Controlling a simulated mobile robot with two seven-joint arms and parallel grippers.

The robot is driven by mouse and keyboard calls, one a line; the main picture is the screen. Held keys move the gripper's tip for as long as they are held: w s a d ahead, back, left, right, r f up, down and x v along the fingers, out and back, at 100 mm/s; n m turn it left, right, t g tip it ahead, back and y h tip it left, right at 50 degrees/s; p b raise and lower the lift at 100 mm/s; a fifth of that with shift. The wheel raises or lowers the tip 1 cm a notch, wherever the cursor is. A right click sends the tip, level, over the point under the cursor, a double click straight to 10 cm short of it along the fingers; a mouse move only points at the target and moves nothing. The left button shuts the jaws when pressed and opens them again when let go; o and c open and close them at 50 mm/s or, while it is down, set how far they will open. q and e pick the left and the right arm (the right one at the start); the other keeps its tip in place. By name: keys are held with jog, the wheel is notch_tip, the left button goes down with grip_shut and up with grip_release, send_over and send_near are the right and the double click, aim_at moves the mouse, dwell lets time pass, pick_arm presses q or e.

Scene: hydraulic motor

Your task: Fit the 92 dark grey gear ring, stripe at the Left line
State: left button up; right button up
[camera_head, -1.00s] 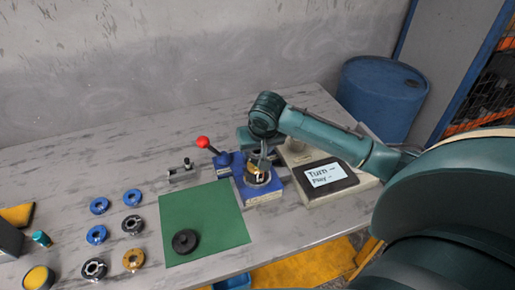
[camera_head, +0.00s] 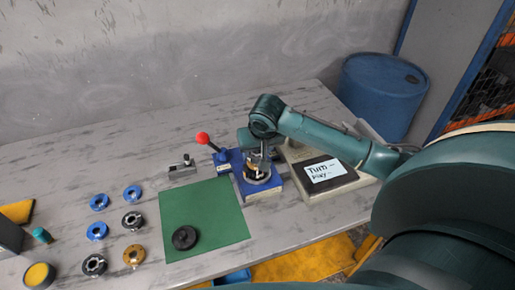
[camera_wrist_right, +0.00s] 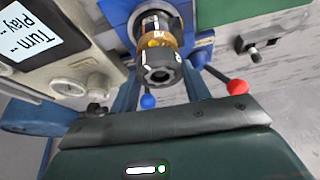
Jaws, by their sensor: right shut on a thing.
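My right gripper (camera_head: 260,168) points down over the blue fixture (camera_head: 254,190). Its fingers are shut around a dark grey ring (camera_wrist_right: 160,62), which has a light stripe on its side in the right wrist view. A gold part (camera_wrist_right: 158,40) sits directly beside this ring in the stack on the fixture. The fingers and the ring hide part of the stack, and I cannot tell whether the ring is fully seated. The Left line cannot be made out. My left gripper is not in view.
A lever with a red knob (camera_head: 202,138) stands left of the fixture. A green mat (camera_head: 215,210) bears a black disc (camera_head: 185,238). Several blue, dark and gold rings lie further left, near a gold ring (camera_head: 133,255). A sign box (camera_head: 325,171) stands close on the right.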

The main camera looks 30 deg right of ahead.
jog(key=shift+f, duration=0.4)
dwell(0.4)
jog(key=o, duration=1.7)
jog(key=shift+r, duration=3.5)
